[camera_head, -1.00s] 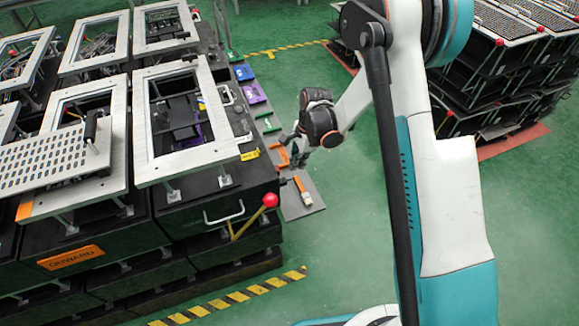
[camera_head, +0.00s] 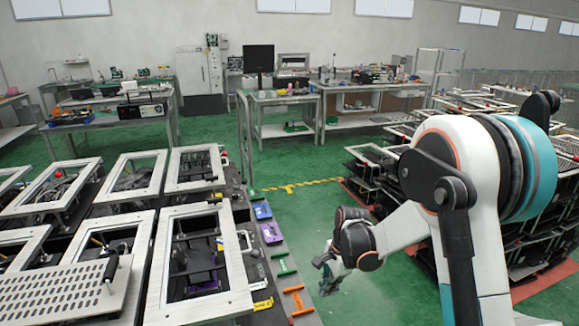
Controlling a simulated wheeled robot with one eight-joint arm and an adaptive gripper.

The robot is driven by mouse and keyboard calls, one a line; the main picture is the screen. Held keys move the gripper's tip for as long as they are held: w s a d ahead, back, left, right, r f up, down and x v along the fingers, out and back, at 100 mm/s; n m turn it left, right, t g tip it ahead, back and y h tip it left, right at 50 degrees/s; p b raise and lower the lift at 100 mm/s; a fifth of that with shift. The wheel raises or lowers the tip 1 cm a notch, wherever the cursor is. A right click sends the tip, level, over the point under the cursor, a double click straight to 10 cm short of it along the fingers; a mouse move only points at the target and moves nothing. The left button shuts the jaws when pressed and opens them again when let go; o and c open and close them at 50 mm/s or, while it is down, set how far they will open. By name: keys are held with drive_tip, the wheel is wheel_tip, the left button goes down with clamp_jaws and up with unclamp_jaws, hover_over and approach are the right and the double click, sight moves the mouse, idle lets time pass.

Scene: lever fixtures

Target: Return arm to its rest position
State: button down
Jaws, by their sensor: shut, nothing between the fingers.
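My white and teal arm (camera_head: 477,220) reaches in from the right side of the head view. It bends down at a dark wrist joint to my gripper (camera_head: 326,281), which is shut and empty. The gripper hangs in front of the green floor, just right of the orange handle (camera_head: 297,301) on the fixture's side strip. It appears apart from the fixtures. The fingertips are small and dark in this view.
Silver-framed lever fixtures (camera_head: 201,303) fill the left, with a perforated plate (camera_head: 68,291) at lower left. More stacked fixtures (camera_head: 372,160) stand behind my arm at right. Green floor (camera_head: 290,215) lies open between them. Workbenches (camera_head: 290,98) stand at the back.

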drive_tip(key=s+d+r+n+t, duration=0.25)
drive_tip(key=s+r, duration=0.25)
drive_tip(key=r, duration=0.4)
drive_tip(key=s+d+r+n+t, duration=0.1)
drive_tip(key=s+r+n, duration=0.35)
drive_tip(key=r, duration=0.45)
drive_tip(key=s+d+r+n+t+h, duration=0.1)
drive_tip(key=s+d+r+n+t, duration=0.1)
drive_tip(key=s, duration=0.6)
drive_tip(key=s+d+r+n+t+h, duration=0.1)
drive_tip(key=s+r+n, duration=0.2)
drive_tip(key=s+n, duration=0.2)
drive_tip(key=s, duration=0.3)
drive_tip(key=shift+s+d+r+t, duration=0.2)
drive_tip(key=shift+d+r+t, duration=0.15)
